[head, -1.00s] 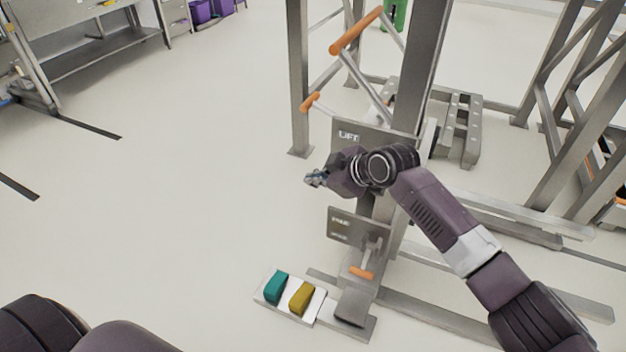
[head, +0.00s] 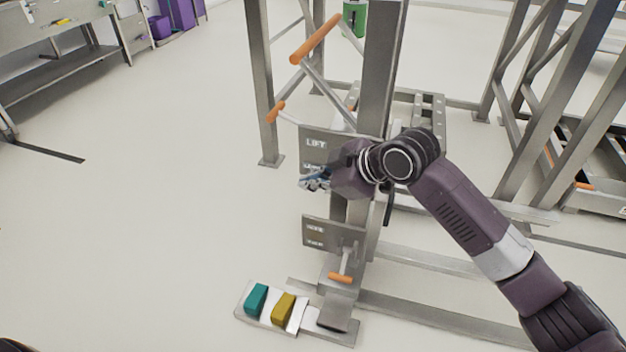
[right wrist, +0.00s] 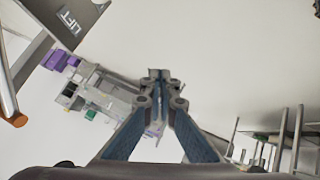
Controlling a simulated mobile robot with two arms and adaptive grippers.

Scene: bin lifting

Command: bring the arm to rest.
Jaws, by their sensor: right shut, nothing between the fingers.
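My right arm (head: 470,220) comes in from the lower right in the head view. Its gripper (head: 314,180) points left, in front of the grey lift post, between the upper LIFT plate (head: 316,143) and the lower plate (head: 328,235). In the right wrist view the fingers of the right gripper (right wrist: 158,78) meet at their tips with nothing between them. The LIFT plate also shows at the upper left of the right wrist view (right wrist: 80,18). My left gripper is not in view.
Orange-handled levers (head: 315,38) stick out from the frame above the gripper. A lower orange handle (head: 340,278) sits below it. A pedal base with teal (head: 256,299) and yellow (head: 284,308) pedals lies on the floor.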

